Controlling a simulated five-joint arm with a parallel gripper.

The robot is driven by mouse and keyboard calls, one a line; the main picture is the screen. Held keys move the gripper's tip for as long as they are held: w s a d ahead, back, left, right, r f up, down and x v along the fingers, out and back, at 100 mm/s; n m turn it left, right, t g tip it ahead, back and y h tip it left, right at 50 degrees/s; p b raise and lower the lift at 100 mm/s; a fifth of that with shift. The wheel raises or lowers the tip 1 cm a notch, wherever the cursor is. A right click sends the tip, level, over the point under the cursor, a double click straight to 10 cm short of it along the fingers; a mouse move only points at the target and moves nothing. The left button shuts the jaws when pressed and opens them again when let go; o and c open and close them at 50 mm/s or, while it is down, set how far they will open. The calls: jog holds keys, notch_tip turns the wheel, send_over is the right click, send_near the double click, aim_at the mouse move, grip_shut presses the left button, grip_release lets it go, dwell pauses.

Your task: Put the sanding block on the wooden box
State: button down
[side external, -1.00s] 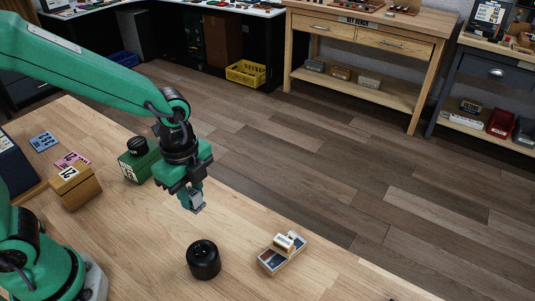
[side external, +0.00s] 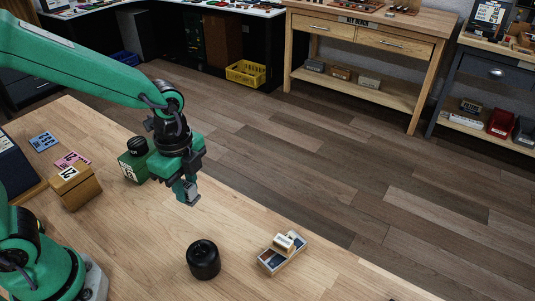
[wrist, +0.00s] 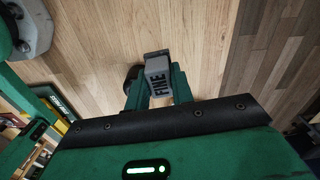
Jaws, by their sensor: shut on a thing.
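My gripper (side external: 187,191) is shut on the sanding block (side external: 192,188), a small grey block held above the table. The wooden box cannot be made out in the wrist view.
A green box (side external: 134,168) with a black round top stands between the wooden box and my gripper. A black cylinder (side external: 203,261) and a small case with a pale block on top (side external: 271,259) are nearer the front. Blue (side external: 43,142) and pink (side external: 70,160) cards lie behind the wooden box.

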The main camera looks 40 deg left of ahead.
jog(key=s+a+r+n, duration=0.2)
jog(key=a+r+n, duration=0.1)
jog(key=a+n, duration=0.2)
jog(key=s+a+r+n, duration=0.3)
jog(key=a+n, duration=0.3)
jog(key=a, duration=0.4)
jog(key=s+a+r+n, duration=0.2)
jog(key=a+n, duration=0.3)
jog(key=a, duration=0.3)
jog(key=shift+s+r+n, duration=0.15)
jog(key=shift+r+n, duration=0.15)
jog(key=shift+r, duration=0.25)
jog(key=shift+a, duration=0.1)
send_over(69, 173)
notch_tip(69, 173, down, 7)
jog(key=shift+f, duration=2)
jog(key=shift+f, duration=0.1)
jog(key=c, duration=1.2)
grip_release()
